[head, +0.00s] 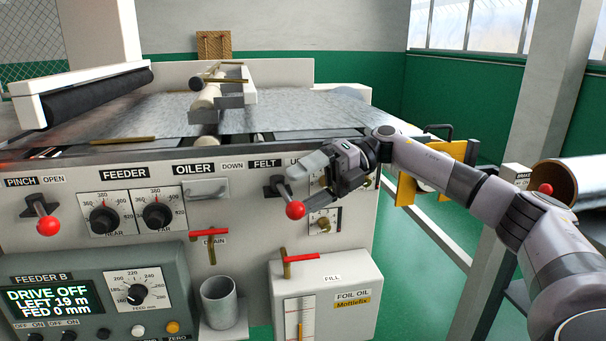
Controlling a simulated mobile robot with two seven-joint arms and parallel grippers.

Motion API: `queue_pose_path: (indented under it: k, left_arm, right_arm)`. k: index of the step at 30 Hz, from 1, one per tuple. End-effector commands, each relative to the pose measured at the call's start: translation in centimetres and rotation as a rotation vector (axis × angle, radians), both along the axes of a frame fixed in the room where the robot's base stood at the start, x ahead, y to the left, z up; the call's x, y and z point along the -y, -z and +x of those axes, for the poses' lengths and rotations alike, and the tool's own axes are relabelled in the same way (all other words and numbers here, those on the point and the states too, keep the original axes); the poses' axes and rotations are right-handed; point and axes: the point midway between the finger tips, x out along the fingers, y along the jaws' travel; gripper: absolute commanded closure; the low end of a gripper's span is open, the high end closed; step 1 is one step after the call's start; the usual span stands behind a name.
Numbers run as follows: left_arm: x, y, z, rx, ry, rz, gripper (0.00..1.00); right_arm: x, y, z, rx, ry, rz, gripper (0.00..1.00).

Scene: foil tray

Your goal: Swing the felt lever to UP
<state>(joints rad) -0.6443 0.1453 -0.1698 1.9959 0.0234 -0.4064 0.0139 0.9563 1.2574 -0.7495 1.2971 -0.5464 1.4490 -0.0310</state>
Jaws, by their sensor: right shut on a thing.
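The felt lever has a red ball knob (295,211) and a dark pivot plate (273,187) on the front panel below the FELT label (264,163). The knob sits below and to the right of the pivot, on the side of the partly covered UP label (293,161). The DOWN label (232,166) is left of FELT. My right gripper (299,191) reaches in from the right and is shut on the felt lever near its knob. Its fingers hide part of the panel and of the lever's surroundings. My left gripper is out of view.
A pinch lever (47,226) with a red knob is at far left, with two feeder dials (103,219) beside it. Below are a red-handled drain valve (210,234), a metal cup (219,302) and a foil oil box (360,275) with a red-handled fill valve (301,258).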

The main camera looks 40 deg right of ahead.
Motion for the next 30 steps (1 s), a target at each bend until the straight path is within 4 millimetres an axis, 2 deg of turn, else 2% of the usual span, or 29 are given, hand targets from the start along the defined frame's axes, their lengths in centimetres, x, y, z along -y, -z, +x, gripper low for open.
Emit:
queue_pose_path:
  k: [1,12,24,30]
  left_arm:
    - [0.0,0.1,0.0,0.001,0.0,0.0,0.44]
    - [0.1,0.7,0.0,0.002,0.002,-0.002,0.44]
    - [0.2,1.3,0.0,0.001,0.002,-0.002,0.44]
    - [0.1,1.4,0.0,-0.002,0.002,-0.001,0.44]
  right_arm:
    - [1.2,-0.7,0.0,0.001,0.034,0.013,0.37]
    - [3.6,-0.3,-1.4,-0.002,0.043,0.004,0.37]
    - [5.8,-0.2,-2.8,-0.004,0.041,0.003,0.37]
    - [6.0,-0.2,-3.0,-0.005,0.038,0.004,0.37]
